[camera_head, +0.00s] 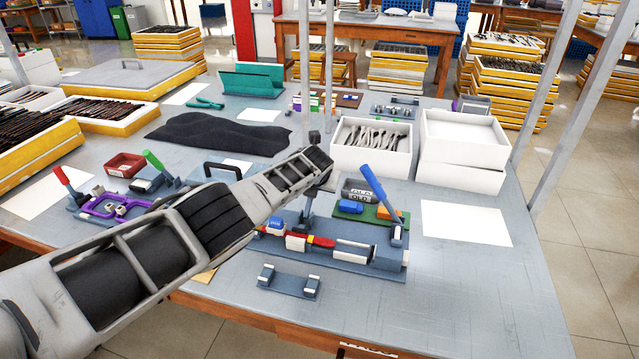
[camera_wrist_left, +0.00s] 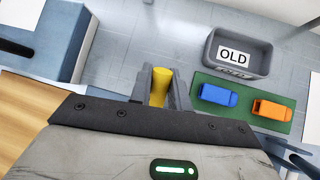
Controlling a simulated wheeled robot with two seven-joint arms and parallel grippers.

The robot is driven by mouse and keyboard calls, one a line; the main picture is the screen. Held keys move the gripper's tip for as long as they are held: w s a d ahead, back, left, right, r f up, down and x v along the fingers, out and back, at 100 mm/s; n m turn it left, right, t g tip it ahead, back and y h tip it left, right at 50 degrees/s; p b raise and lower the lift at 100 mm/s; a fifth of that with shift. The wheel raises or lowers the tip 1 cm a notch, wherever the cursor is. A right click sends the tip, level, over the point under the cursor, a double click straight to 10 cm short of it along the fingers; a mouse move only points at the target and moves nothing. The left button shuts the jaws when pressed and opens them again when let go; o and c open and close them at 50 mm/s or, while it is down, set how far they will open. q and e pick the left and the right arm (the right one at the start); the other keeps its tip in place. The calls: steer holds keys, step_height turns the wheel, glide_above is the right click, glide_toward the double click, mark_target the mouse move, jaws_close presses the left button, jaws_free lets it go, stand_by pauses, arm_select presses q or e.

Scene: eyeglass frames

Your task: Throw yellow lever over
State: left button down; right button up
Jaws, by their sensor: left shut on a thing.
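The yellow lever (camera_wrist_left: 161,88) shows in the left wrist view as a yellow handle end between the fingers of my left gripper (camera_wrist_left: 162,92), which is shut on it. In the head view my left arm comes in from the left and my left gripper (camera_head: 308,207) points down at the left end of the blue-grey fixture (camera_head: 375,264). The yellow lever cannot be made out there, hidden by the gripper and arm. My right gripper is in neither view.
A blue lever (camera_head: 375,190) stands tilted at the fixture's right end. Behind it are a grey bin marked OLD (camera_wrist_left: 240,52) and a green board (camera_wrist_left: 268,122) with blue and orange blocks. A small bracket (camera_head: 289,282) lies in front. The table's right front is clear.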

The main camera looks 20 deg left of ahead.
arm_select(q)
steer(key=shift+d, duration=0.1)
steer(key=c, duration=1.3)
jaws_free()
steer(key=shift+f, duration=0.15)
steer(key=shift+c, duration=0.2)
